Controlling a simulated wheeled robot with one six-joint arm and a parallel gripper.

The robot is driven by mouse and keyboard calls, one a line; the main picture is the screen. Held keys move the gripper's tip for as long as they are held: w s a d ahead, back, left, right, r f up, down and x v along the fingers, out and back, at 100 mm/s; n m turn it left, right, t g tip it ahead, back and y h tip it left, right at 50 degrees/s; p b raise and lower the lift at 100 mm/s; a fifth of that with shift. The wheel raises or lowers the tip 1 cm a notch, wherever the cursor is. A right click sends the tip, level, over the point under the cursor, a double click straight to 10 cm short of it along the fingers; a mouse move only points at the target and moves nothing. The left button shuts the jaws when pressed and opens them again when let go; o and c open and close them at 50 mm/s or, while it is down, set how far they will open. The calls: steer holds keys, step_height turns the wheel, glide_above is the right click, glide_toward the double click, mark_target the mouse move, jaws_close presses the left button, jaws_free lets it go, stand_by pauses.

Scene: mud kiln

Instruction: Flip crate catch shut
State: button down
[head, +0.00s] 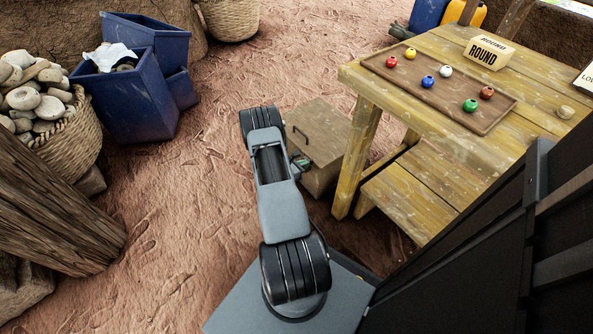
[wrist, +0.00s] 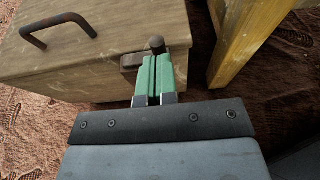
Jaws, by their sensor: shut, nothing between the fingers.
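The wooden crate (head: 322,125) stands on the ground beside the table leg. It fills the upper left of the wrist view (wrist: 60,70), with a dark bar handle (wrist: 58,22) on it. The catch (wrist: 157,45) shows as a dark knob with a brown metal plate at the crate's right end. My gripper (wrist: 153,75) has green fingers pressed together with nothing between them. The fingertips lie just below the knob and overlap the plate in the picture; I cannot tell whether they touch. They hide part of the catch, so its position is unclear. In the head view my arm hides part of the crate.
A yellow wooden table (head: 425,60) with a bead tray (head: 455,112) and a lower bench (head: 430,185) stand close right of the crate. A table leg (wrist: 245,45) is near my gripper's right. Blue bins (head: 135,105) and a stone basket (head: 70,135) are left. Open dirt lies between.

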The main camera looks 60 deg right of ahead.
steer(key=shift+s+d, duration=0.15)
steer(key=shift+d, duration=0.3)
